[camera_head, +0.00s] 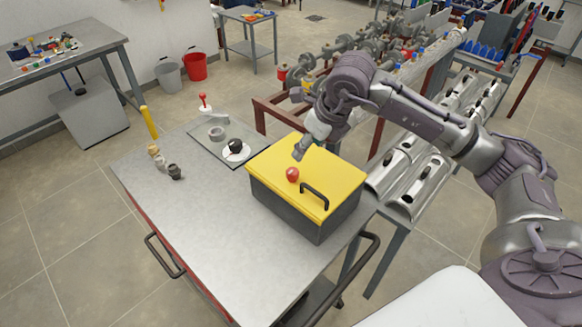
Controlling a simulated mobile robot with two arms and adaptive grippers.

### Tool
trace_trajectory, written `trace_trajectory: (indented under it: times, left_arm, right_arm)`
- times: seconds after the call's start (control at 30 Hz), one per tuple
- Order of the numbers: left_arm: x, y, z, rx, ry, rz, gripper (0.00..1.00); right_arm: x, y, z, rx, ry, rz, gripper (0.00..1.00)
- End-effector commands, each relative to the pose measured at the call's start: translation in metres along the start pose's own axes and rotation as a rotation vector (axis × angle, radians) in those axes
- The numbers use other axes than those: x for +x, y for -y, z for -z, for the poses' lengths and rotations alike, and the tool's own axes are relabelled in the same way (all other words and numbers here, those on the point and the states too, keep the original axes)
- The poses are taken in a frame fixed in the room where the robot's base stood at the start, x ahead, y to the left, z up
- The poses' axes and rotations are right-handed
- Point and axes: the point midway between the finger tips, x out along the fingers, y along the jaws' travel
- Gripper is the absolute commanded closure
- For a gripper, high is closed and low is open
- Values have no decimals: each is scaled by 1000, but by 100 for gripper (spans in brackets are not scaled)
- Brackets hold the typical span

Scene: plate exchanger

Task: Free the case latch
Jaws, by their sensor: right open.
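The case (275,205) is a dark grey box with a closed yellow lid (325,172). It stands on the right part of the metal cart top. A black handle (315,195) is on the lid near its front edge. A round red knob (292,175) sits on the lid to the left of the handle; I cannot tell whether this is the latch. My right gripper (299,153) reaches in from the right, over the lid, and points down just behind the red knob. It is open and appears apart from the knob. My left gripper is out of view.
The cart top (215,235) is bare in front and left of the case. A tray (205,152) behind it holds a white-and-black part (236,150) and a grey ring (216,133). Small fittings (174,172) stand at the left. Metal housings (415,175) lie on a rack at right.

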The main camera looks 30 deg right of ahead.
Motion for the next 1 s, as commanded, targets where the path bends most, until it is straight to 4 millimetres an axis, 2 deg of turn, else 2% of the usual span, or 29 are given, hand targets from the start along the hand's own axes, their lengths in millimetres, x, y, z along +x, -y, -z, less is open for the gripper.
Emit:
trace_trajectory:
  times: [0.2,0.4,0.6,0.77,1.0]
  left_arm:
    - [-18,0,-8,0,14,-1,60]
    - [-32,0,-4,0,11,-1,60]
    - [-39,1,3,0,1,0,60]
    - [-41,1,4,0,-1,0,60]
    - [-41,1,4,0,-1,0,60]
  right_arm:
    - [41,-3,0,0,-6,-8,40]
    - [83,-3,-1,1,-3,-9,40]
    - [113,-3,-1,0,-1,-8,40]
    - [125,-3,0,-2,-1,-7,40]
    - [127,-3,0,-4,1,-7,40]
